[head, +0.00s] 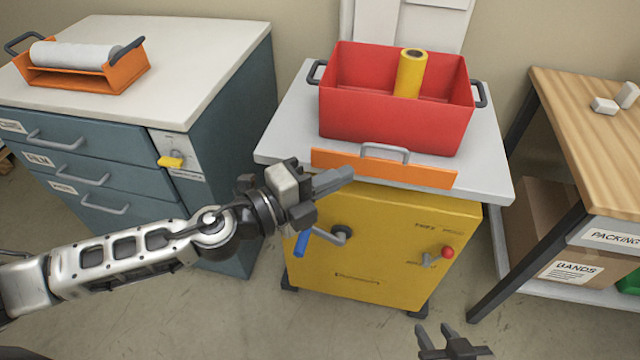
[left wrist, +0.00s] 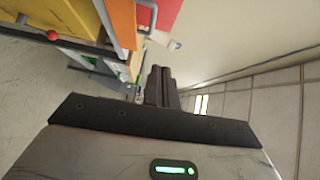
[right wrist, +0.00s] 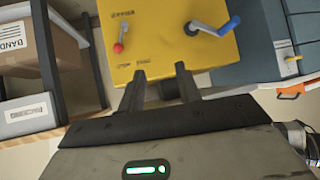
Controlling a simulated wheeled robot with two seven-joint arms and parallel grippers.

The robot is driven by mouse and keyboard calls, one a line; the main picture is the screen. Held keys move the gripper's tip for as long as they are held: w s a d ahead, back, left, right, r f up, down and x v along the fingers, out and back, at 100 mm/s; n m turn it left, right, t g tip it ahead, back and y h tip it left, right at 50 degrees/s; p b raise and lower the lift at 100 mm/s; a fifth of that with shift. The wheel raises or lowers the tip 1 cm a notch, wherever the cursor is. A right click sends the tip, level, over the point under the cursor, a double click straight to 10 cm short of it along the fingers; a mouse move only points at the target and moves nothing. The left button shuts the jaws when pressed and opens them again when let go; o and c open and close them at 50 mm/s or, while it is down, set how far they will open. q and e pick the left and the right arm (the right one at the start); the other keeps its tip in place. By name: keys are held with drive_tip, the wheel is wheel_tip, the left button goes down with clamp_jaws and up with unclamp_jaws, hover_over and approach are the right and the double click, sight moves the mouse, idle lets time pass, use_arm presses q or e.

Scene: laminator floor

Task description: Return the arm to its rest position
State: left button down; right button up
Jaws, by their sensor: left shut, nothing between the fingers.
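My left arm reaches in from the left in the head view. Its gripper (head: 334,181) is shut and empty, in front of the yellow machine (head: 375,255) and just below the orange panel's left end. In the left wrist view the left fingers (left wrist: 161,88) are together with nothing between them. My right gripper (head: 450,345) is low at the bottom edge of the head view, in front of the yellow machine. In the right wrist view the right fingers (right wrist: 159,85) stand apart with a gap and nothing between them.
A red bin (head: 395,115) holding a yellow roll (head: 410,73) sits on the machine's top. The machine's front has a blue-handled crank (head: 302,243) and a red-knobbed lever (head: 447,252). A blue drawer cabinet (head: 95,165) stands left, a wooden-topped bench (head: 590,140) right. Floor between is clear.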

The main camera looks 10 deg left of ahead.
use_arm(q)
drive_tip(key=s+a+f+n+y, duration=0.2)
drive_tip(key=s+f+n+y, duration=0.1)
drive_tip(key=f+n, duration=0.3)
drive_tip(key=s+a+f+n+g+y, duration=0.1)
drive_tip(key=s+a+f+n+y, duration=0.2)
drive_tip(key=s+f+n, duration=0.3)
drive_tip(key=s+a+f+n+y, duration=0.3)
drive_tip(key=f+n, duration=0.4)
drive_tip(key=n, duration=0.5)
drive_tip(key=shift+s+f+g+b, duration=0.2)
drive_tip(key=shift+s+g+b, duration=0.15)
drive_tip(key=shift+s, duration=0.35)
drive_tip(key=shift+a, duration=0.1)
